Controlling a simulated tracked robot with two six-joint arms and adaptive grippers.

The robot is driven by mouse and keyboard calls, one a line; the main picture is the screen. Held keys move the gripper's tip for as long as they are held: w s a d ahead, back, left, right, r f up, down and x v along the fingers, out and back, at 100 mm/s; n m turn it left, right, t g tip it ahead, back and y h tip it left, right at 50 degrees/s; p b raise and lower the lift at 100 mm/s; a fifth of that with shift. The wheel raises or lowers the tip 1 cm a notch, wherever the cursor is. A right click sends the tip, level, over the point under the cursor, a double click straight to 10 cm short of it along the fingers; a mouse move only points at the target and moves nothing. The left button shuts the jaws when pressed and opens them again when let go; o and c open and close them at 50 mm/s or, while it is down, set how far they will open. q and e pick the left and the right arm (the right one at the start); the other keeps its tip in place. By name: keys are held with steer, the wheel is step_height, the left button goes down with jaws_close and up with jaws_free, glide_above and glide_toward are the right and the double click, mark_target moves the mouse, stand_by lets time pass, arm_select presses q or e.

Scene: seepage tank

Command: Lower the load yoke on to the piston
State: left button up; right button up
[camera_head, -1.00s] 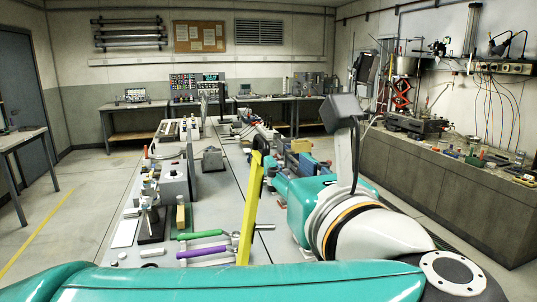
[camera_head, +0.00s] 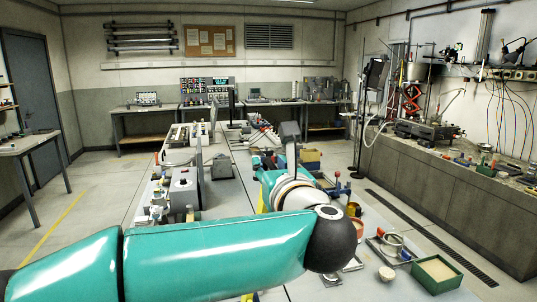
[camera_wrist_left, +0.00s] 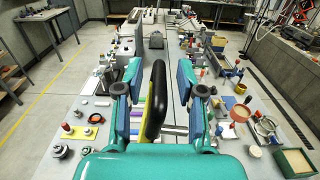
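A yellow lever with a black grip (camera_wrist_left: 155,100) stands up between the two fingers of my left gripper (camera_wrist_left: 160,97) in the left wrist view. The fingers are wide apart, with gaps on both sides of the grip, so the gripper is open around it without closing on it. In the head view my left gripper (camera_head: 264,163) is partly hidden by its own wrist, and my arm covers most of the lever. I cannot clearly pick out the load yoke or the piston. My right gripper is not in view.
The long grey bench carries a grey box with a knob (camera_head: 184,188) on the left. A green tray of sand (camera_head: 436,272) and a small cup (camera_head: 386,273) stand at the front right. A counter (camera_head: 460,190) lines the right wall. Floor is clear on the left.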

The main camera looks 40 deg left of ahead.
arm_select(q)
steer(key=shift+x, duration=0.85)
jaws_close()
